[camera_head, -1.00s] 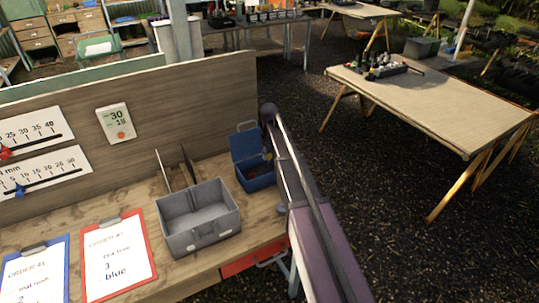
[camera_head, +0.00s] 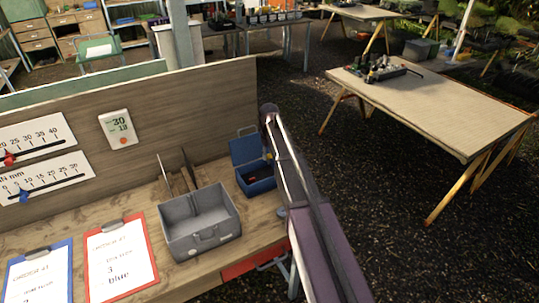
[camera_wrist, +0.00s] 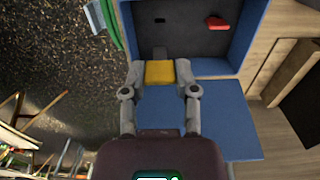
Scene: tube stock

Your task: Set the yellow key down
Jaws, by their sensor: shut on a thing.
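My gripper (camera_wrist: 160,75) is shut on the yellow key (camera_wrist: 160,72), which shows as a small yellow block between the fingertips in the wrist view. They are over the open blue box (camera_wrist: 249,30), near the edge where its blue lid (camera_wrist: 225,120) joins. I cannot tell how high the key is above the box floor. In the head view the blue box (camera_head: 260,189) stands on the bench with its lid up, beside my arm. My arm hides most of the gripper there.
A red piece (camera_wrist: 217,22) lies inside the blue box. A grey open bin (camera_head: 197,243) stands left of the box, with thin upright panels behind it. Two order clipboards (camera_head: 122,263) (camera_head: 38,276) lie further left. A wooden backboard (camera_head: 200,105) stands behind the bench.

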